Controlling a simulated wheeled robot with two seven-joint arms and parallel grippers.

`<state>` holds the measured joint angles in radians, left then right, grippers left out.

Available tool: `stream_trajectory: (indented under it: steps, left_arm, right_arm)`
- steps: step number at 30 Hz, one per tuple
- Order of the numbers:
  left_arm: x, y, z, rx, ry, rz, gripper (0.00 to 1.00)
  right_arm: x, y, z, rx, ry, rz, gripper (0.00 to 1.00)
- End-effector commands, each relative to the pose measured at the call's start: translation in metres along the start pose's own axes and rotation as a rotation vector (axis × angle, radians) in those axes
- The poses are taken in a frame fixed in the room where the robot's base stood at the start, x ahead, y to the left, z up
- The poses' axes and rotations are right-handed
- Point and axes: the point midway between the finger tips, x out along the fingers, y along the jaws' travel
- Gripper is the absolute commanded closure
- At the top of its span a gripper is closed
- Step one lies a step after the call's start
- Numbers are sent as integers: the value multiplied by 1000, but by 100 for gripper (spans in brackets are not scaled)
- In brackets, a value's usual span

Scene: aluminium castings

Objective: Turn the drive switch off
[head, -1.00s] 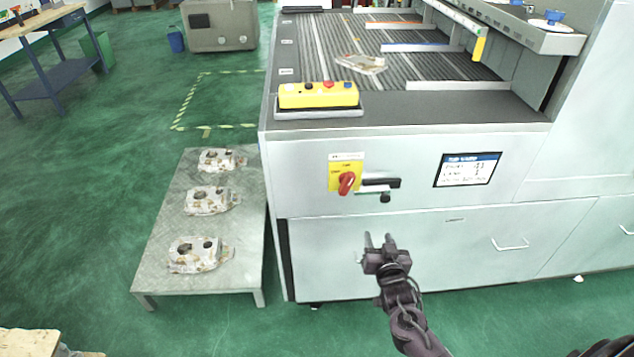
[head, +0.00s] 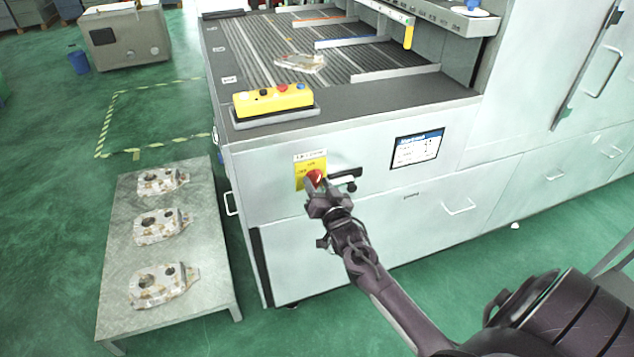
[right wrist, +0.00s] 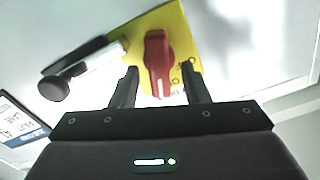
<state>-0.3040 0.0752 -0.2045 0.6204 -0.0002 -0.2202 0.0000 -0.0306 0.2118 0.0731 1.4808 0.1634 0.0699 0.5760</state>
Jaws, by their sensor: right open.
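The drive switch is a red rotary knob (head: 314,178) on a yellow plate (head: 303,172) on the machine's front panel. In the right wrist view the red knob (right wrist: 158,62) stands with its long handle along the picture's vertical, on the yellow plate (right wrist: 178,30). My right gripper (head: 316,186) is at the knob, partly covering its lower part. In the right wrist view its two open fingers (right wrist: 158,86) lie on either side of the knob's lower end, with gaps visible on both sides. My left gripper is not in view.
A black handle (head: 345,175) sticks out right beside the switch. A screen (head: 417,149) is further right. A yellow button box (head: 272,100) sits on the machine top. A low table (head: 208,290) with castings stands at left.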

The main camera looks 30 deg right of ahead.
Motion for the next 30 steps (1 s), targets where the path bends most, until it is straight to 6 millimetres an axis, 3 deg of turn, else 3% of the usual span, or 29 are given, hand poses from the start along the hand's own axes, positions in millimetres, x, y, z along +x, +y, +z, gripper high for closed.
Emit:
stream_trajectory:
  steps: [11,21,30]
  left_arm:
    - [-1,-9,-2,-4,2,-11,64]
    - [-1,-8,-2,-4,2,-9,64]
    - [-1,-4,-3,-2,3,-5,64]
  right_arm:
    - [7,0,0,-1,-1,1,58]
    - [7,0,0,-1,-1,1,100]
    - [7,1,0,37,0,2,100]
